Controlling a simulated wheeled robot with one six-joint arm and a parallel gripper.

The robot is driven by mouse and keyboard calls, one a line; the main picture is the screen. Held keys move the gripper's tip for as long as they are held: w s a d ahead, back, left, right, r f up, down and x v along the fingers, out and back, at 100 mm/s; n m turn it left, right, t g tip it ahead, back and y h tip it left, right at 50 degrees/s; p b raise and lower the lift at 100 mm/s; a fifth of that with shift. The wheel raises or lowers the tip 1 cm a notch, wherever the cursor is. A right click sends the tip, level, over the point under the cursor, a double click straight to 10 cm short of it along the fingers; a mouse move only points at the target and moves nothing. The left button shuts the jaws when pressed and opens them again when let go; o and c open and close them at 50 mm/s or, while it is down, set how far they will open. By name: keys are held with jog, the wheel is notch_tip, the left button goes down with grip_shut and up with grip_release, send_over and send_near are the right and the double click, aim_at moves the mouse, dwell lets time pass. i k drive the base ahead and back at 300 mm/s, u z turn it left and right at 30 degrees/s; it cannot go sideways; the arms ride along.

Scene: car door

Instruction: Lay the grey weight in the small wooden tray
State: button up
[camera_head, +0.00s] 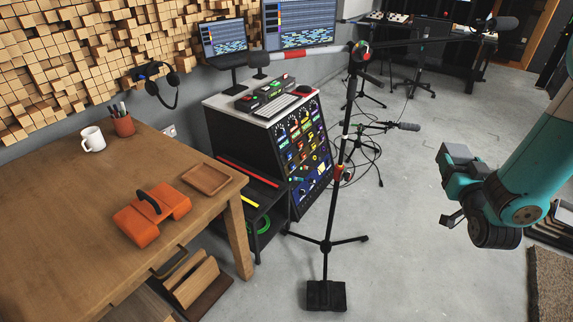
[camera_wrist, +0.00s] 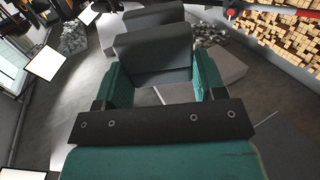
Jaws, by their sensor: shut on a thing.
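My gripper (camera_wrist: 160,82) is shut on the grey weight (camera_wrist: 153,58), a dark grey two-lobed block between the teal fingers in the wrist view. In the head view my gripper (camera_head: 461,172) is at the right, in the air above the grey floor, and the grey weight (camera_head: 448,180) is partly hidden by it. The small wooden tray (camera_head: 206,179) lies empty on the wooden table near its right edge, well to the left of my gripper.
An orange weight (camera_head: 152,215) with a black handle sits left of the tray. A white mug (camera_head: 93,139) and a pen cup (camera_head: 122,123) stand at the table's back. A microphone stand (camera_head: 327,240) with a dark block (camera_head: 326,295) at its foot stands between table and gripper.

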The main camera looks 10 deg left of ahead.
aim_at(211, 181)
jog(key=z, duration=0.4)
jog(key=k, duration=0.45)
jog(key=z, duration=0.15)
jog(key=i, duration=1.05)
jog(key=u, duration=1.1)
jog(key=i, duration=0.6)
jog(key=u, duration=0.45)
